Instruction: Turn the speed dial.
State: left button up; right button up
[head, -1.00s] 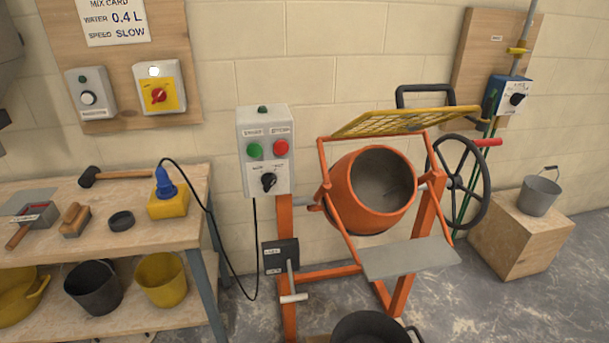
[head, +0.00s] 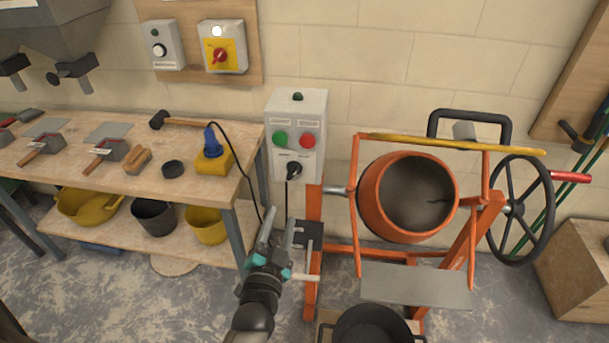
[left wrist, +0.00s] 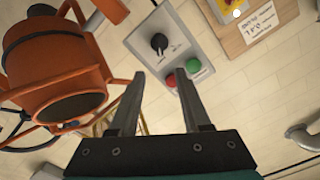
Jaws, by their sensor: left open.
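The dial (head: 293,170) is a black knob low on the front of the grey control box (head: 297,108), below a green and a red button. Small labels above the knob are too small to read. The dial also shows in the left wrist view (left wrist: 159,42), ahead of the fingertips. My left gripper (head: 279,228) is in front of and below the box, with its fingers pointing up. In the left wrist view, its two fingers (left wrist: 160,75) are apart with nothing between them, and the dial is beyond the gap, not touched. My right gripper is not in view.
The orange mixer (head: 369,200) with its handwheel (head: 520,210) stands right of the box. A lever box (head: 308,234) is close beside my left gripper. A black cable hangs left of the control box. The workbench (head: 110,180) holds tools; a black tub (head: 372,325) is below the drum.

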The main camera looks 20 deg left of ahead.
aim_at(293, 174)
pick_arm(q)
jog(key=b+x, duration=0.1)
jog(key=x, duration=1.3)
jog(key=shift+c, duration=0.2)
grip_shut()
